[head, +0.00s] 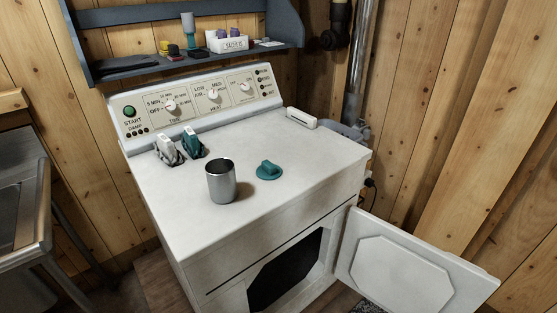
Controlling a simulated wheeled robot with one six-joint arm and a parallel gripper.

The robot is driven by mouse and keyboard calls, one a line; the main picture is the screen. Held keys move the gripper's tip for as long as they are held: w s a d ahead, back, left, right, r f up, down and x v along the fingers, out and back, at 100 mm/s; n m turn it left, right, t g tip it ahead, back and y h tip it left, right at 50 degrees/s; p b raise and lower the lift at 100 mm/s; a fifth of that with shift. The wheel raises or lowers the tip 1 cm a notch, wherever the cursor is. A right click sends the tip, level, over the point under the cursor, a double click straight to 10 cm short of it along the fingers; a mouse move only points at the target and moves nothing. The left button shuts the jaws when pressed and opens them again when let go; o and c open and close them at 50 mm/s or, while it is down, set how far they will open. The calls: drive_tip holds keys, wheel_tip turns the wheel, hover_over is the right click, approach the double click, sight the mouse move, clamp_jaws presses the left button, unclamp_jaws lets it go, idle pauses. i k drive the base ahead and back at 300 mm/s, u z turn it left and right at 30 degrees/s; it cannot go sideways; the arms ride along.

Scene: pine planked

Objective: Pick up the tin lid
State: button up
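The tin lid (268,171) is a small teal piece with a raised knob or grip on top. It lies on the white top of the dryer (314,168), near the middle. An open metal tin (221,182) stands upright to the left of the lid, apart from it. My gripper is not in view.
A white and a teal object (192,143) stand at the back left of the dryer top. A small white box (301,118) lies at the back right. The dryer door (402,270) hangs open at the front right. A shelf (128,71) with small items is above.

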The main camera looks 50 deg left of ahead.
sight(267, 171)
drive_tip(key=u, duration=0.35)
drive_tip(key=i, duration=0.7)
drive_tip(key=u, duration=1.25)
drive_tip(key=i, duration=0.6)
drive_tip(key=u, duration=0.6)
